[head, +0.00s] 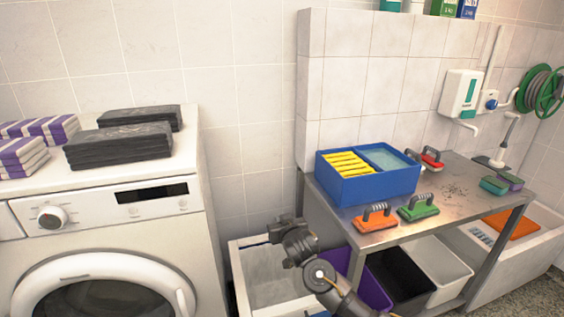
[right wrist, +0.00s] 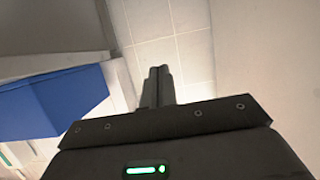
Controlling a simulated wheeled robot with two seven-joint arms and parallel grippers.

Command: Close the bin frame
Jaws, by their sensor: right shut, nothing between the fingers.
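A white-rimmed open frame (head: 236,272) with a pale grey interior stands low between the washing machine and the steel table; it looks like the bin frame. Its lower part is cut off by the picture edge, and my right arm hides part of its right side. My right gripper (head: 278,230) is over the frame's far right part, shut and empty. Its closed fingers (right wrist: 159,72) point toward pale tiles in the right wrist view; I cannot tell whether they touch anything. My left gripper is not in view.
A purple bin (head: 372,292), a black bin (head: 402,280) and a white bin (head: 440,268) stand under the steel table (head: 458,205). A blue box (head: 368,188) and scrub brushes sit on top. The washing machine (head: 110,225) stands left. A blue surface (right wrist: 75,103) shows in the wrist view.

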